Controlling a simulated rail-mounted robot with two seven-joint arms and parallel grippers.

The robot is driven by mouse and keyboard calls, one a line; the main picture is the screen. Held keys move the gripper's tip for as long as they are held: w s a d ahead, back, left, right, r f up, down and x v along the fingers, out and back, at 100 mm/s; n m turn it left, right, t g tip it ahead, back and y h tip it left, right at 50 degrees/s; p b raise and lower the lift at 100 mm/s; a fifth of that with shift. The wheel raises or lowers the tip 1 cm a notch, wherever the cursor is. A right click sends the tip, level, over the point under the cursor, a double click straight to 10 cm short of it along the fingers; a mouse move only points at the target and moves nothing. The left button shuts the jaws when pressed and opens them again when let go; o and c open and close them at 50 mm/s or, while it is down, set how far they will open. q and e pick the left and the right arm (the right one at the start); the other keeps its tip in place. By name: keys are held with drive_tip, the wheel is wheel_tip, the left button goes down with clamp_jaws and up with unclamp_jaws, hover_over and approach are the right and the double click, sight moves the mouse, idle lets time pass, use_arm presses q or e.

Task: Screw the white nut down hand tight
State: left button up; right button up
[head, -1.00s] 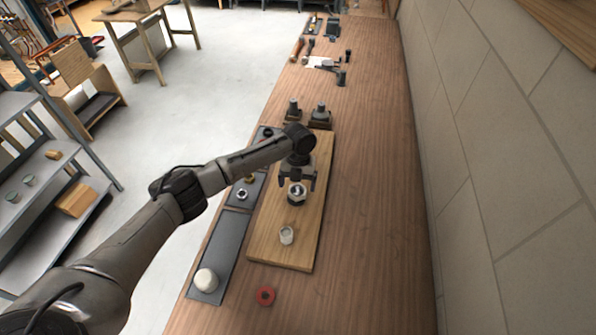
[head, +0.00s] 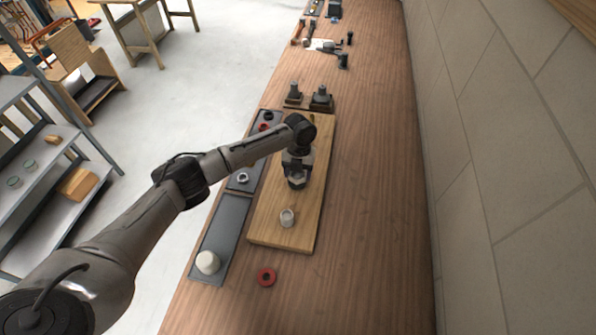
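My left gripper (head: 297,173) points down over the wooden board, right at a dark grey fitting with a hexagonal outline (head: 296,184). Its fingers hide the fitting's upper part, and I cannot tell whether they touch it or are closed on it. No white nut is plainly seen under the gripper. A short whitish hollow piece (head: 287,217) stands on the board nearer to me. A white rounded piece (head: 207,262) sits on the near end of the dark tray. A small metallic ring or nut (head: 242,178) lies in the tray's farther part. My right gripper is out of view.
The wooden board (head: 270,233) lies on the long bench, with the dark tray (head: 222,228) along its left. Two dark fixtures (head: 320,100) stand beyond the board. The bench's right side is clear up to the wall.

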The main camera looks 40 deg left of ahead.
use_arm(q)
drive_tip(key=c, duration=0.4)
drive_tip(key=shift+f+m+b, duration=0.1)
drive_tip(key=shift+m+b, duration=0.25)
drive_tip(key=shift+m, duration=0.85)
drive_tip(key=shift+c, duration=0.2)
drive_tip(key=m, duration=0.3)
drive_tip(key=shift+m+y, duration=0.3)
drive_tip(key=shift+y, duration=0.1)
drive_tip(key=o, duration=1.2)
drive_tip(key=shift+r+p, duration=2.15)
drive_tip(key=shift+r, duration=0.4)
